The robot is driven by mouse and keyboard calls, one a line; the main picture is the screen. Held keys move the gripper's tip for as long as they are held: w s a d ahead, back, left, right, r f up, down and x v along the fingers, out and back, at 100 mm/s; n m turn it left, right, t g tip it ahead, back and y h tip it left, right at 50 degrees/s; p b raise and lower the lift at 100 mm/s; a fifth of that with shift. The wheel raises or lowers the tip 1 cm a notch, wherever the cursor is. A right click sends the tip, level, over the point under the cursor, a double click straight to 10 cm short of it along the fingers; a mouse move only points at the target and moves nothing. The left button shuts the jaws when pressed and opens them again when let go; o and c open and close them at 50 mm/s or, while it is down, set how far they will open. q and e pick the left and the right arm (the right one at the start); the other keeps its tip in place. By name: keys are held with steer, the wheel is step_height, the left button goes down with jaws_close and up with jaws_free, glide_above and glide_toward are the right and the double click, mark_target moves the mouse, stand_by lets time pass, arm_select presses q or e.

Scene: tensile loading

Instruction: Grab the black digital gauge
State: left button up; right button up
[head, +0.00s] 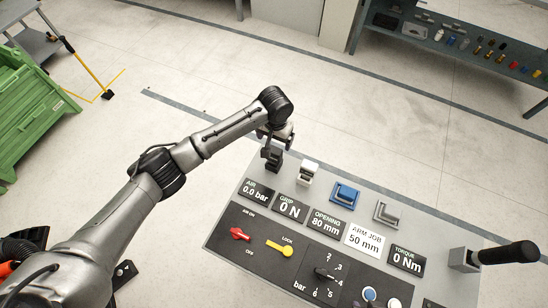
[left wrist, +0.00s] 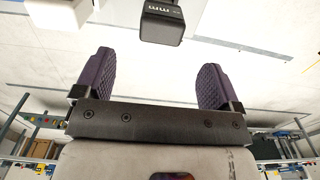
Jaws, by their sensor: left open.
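The black digital gauge (left wrist: 162,22) shows in the left wrist view as a dark block with white "mm" lettering, just beyond and between my fingertips. In the head view, the dark shape that appears to be the gauge (head: 271,158) stands at the far left end of the console's back row, partly hidden by my left gripper (head: 275,134). My left gripper is above it. Its two purple ridged fingers (left wrist: 155,65) are spread wide in the left wrist view, with nothing between them. My right gripper is not in view.
The grey console (head: 222,232) carries white (head: 308,172), blue (head: 345,194) and grey (head: 386,213) blocks beside the gauge. Display plates and knobs lie in front. A black-handled lever (head: 505,253) sticks out at right.

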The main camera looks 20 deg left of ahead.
mark_target(274, 150)
arm_select(q)
step_height(274, 150, down, 5)
steer(key=shift+r, duration=0.2)
steer(key=shift+s+a+f+b, duration=0.1)
steer(key=shift+f+b, duration=0.3)
steer(key=shift+f, duration=0.95)
steer(key=shift+s+f+b, duration=0.1)
steer(key=shift+f+b, duration=0.25)
steer(key=shift+f, duration=0.95)
steer(key=shift+c, duration=0.2)
steer(key=c, duration=1)
